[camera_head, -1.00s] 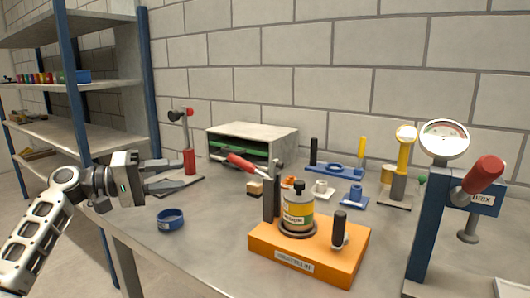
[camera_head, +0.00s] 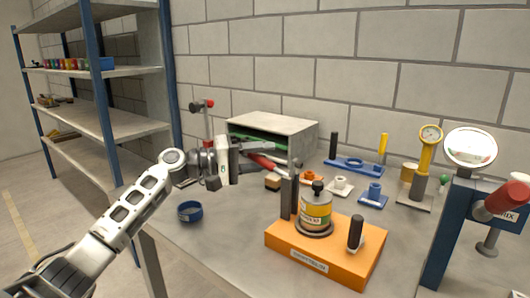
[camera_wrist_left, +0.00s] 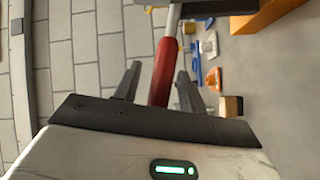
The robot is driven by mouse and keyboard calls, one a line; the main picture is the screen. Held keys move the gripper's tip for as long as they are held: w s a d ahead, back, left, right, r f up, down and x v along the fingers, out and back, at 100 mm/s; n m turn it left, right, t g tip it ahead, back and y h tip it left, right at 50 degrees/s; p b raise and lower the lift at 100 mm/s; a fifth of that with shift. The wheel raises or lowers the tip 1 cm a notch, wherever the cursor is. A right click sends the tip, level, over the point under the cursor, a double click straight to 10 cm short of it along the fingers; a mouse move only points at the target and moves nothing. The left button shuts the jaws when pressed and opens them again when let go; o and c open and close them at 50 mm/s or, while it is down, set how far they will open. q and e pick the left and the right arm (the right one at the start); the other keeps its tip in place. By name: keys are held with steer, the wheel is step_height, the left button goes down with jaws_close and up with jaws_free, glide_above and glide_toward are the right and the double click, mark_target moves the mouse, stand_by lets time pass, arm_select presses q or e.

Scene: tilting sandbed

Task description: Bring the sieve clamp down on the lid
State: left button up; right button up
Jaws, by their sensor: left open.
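The sieve clamp has a red handle (camera_head: 266,163) and a dark upright post (camera_head: 289,196) on an orange base (camera_head: 310,262). Its handle leans out to the left of the post, away from the jar. A yellow-labelled jar (camera_head: 316,213) stands on the base, and its lid (camera_head: 317,195) has a black knob. My left gripper (camera_head: 262,162) is at the red handle, open. In the left wrist view the red handle (camera_wrist_left: 164,72) lies between the two spread fingers of the gripper (camera_wrist_left: 156,82); contact is not clear. My right gripper is out of view.
A grey open-fronted box (camera_head: 272,128) with green items stands behind the gripper. A blue ring (camera_head: 189,211) lies at the left of the table. Blue and orange fixtures sit behind the base; a gauge press (camera_head: 452,215) stands at right.

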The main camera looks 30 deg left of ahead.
arm_select(q)
steer(key=shift+w+d, duration=0.35)
jaws_close()
steer(key=shift+r, duration=0.1)
